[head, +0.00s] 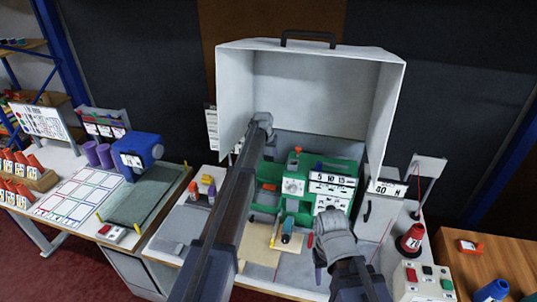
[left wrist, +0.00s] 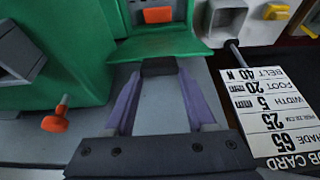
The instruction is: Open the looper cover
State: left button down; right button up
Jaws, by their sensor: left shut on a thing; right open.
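A green binding machine (head: 295,188) stands on the table under a raised white hood. In the left wrist view, a green plate (left wrist: 160,45), which looks like the looper cover, juts from the machine's green body (left wrist: 55,60) with a dark tab (left wrist: 158,66) at its edge. The purple fingers of my left gripper (left wrist: 158,72) are shut on that tab. In the head view, my left arm reaches far in, and its fingertips are hidden. My right gripper (head: 319,268) is open, low in front of the machine's right side; its fingers are only partly visible.
The white hood (head: 310,75) surrounds the machine's back and sides. A job card (left wrist: 270,118) lies beside the plate. An orange knob (left wrist: 55,123) sticks out nearby. A red cone (head: 411,238) and a button box (head: 423,283) stand right; a blue device (head: 137,152) stands left.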

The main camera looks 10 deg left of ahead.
pick_arm(q)
jog(key=c, duration=0.6)
grip_release()
jog(key=shift+w, duration=0.1)
jog(key=shift+c, duration=0.2)
jog(key=o, duration=0.4)
jog(key=shift+f, duration=0.1)
jog(key=p+v, duration=0.7)
jog(key=v, duration=0.1)
